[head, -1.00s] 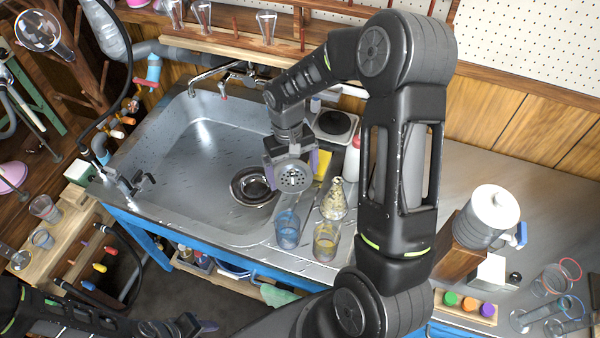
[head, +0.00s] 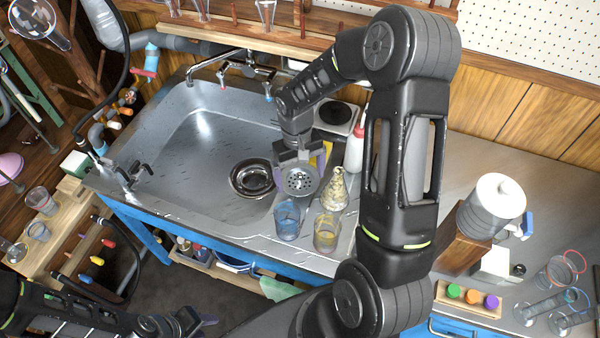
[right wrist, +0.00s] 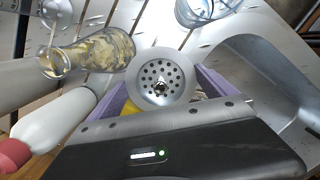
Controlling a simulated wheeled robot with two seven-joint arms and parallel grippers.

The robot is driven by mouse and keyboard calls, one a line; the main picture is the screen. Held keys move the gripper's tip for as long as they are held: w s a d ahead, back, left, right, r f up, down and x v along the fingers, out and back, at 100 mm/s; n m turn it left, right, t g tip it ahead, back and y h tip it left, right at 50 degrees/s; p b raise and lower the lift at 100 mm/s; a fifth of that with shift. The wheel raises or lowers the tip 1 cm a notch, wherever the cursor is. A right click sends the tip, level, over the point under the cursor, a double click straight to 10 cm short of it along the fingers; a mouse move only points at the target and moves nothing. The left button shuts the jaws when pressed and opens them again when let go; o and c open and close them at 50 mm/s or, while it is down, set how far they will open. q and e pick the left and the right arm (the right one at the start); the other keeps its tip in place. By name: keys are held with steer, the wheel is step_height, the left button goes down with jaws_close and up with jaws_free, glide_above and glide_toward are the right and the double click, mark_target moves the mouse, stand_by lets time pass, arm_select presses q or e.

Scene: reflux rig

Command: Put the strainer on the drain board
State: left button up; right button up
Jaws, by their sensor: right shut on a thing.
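The strainer (head: 299,181) is a small round metal disc with holes and a centre knob. My right gripper (head: 299,163) is shut on it and holds it just right of the sink basin, over the drain board (head: 262,241). In the right wrist view the strainer (right wrist: 160,78) sits between the purple fingers. I cannot tell whether it touches the board. The drain board carries a blue glass (head: 287,221), a yellowish glass (head: 326,232) and a flask with pale contents (head: 334,192). My left gripper (head: 196,322) is empty at the bottom, its fingers apart.
The sink basin (head: 200,150) with its dark drain hole (head: 252,178) lies left of the strainer. A red-capped white bottle (head: 355,150) and a hot plate (head: 337,116) stand close behind. The flask and glasses leave little room around the gripper.

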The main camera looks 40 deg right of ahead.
mark_target(300, 182)
steer(key=shift+f+b, duration=0.75)
steer(key=shift+f, duration=0.85)
steer(key=shift+f+b, duration=0.5)
steer(key=shift+f, duration=0.05)
steer(key=o, duration=1.1)
steer(key=shift+o, duration=0.2)
steer(key=shift+r, duration=0.15)
steer(key=r, duration=0.5)
steer(key=w+r, duration=0.1)
steer(key=r, duration=0.1)
steer(key=shift+r, duration=0.25)
